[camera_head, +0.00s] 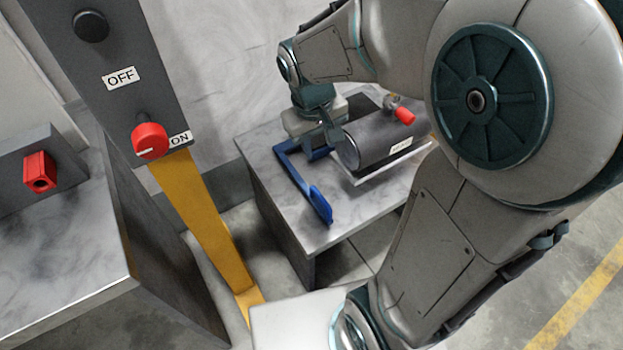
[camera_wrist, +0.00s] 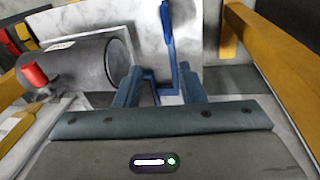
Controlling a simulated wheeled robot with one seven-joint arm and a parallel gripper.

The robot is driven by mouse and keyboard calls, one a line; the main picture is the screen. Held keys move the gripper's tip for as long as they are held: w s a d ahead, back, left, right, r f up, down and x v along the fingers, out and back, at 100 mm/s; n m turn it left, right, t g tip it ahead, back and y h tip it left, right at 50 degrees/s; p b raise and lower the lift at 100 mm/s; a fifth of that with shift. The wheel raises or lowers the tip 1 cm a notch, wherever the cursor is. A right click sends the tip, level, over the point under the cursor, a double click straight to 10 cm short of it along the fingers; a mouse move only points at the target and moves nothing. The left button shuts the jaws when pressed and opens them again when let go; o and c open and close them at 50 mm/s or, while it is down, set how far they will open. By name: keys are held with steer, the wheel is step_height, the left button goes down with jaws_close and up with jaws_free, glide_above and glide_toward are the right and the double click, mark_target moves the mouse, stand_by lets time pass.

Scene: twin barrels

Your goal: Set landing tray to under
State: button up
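A blue angled piece (camera_head: 317,203) with a long arm and a raised end lies on the grey table. No part is labelled as the landing tray, so I cannot tell whether this is it. A dark grey barrel (camera_head: 376,140) with a red knob lies on its side right of it, above a pale plate. My gripper (camera_head: 330,138) is low over the table by the barrel's near end. In the wrist view, my gripper (camera_wrist: 160,75) has its fingers apart, with part of the blue piece (camera_wrist: 168,50) between and beyond them. Contact is unclear. The barrel (camera_wrist: 75,65) is at left.
A grey post panel (camera_head: 110,65) with OFF and ON labels stands at left on a yellow leg (camera_head: 208,225); its red knob (camera_head: 150,141) is by ON. Another table (camera_head: 60,260) holds a box with a red fitting (camera_head: 39,172). Yellow bars (camera_wrist: 270,70) flank the wrist view.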

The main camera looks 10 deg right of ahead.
steer(key=b, duration=0.6)
glide_toward(320, 196)
steer(key=shift+n+g, duration=0.3)
steer(key=shift+n, duration=0.1)
steer(key=f+b, duration=0.1)
steer(key=f, duration=0.1)
steer(key=f+b, duration=0.1)
steer(key=f, duration=0.2)
steer(key=w+d+f+b, duration=0.1)
steer(key=f, duration=0.2)
steer(key=shift+b, duration=0.4)
jaws_close()
